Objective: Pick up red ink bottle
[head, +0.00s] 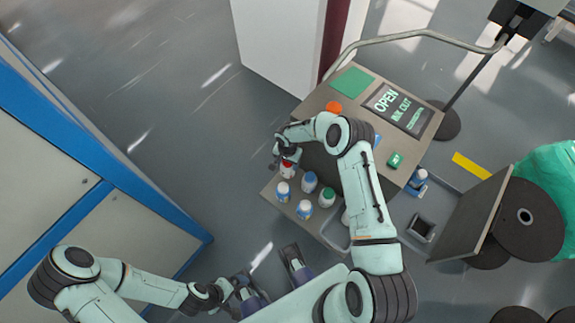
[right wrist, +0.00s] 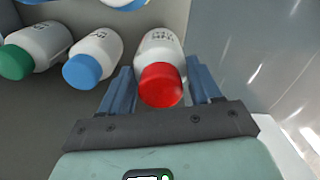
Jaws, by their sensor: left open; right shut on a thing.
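The red ink bottle (head: 287,170), white with a red cap, is at the upper left end of the bottle shelf (head: 268,192). In the right wrist view the red ink bottle (right wrist: 161,82) is between the two blue fingers of my right gripper (right wrist: 163,90). My right gripper (head: 287,162) is shut on it. I cannot tell whether the bottle is off the shelf. My left gripper (head: 270,272) is open and empty, low in the head view and away from the shelf.
White bottles with blue caps (head: 309,182) and one with a green cap (head: 327,196) stand close by on the shelf. A console with a dark screen (head: 399,108), an orange button (head: 334,107) and a green button (head: 395,159) lies beyond. A blue-edged cabinet (head: 85,150) is at left.

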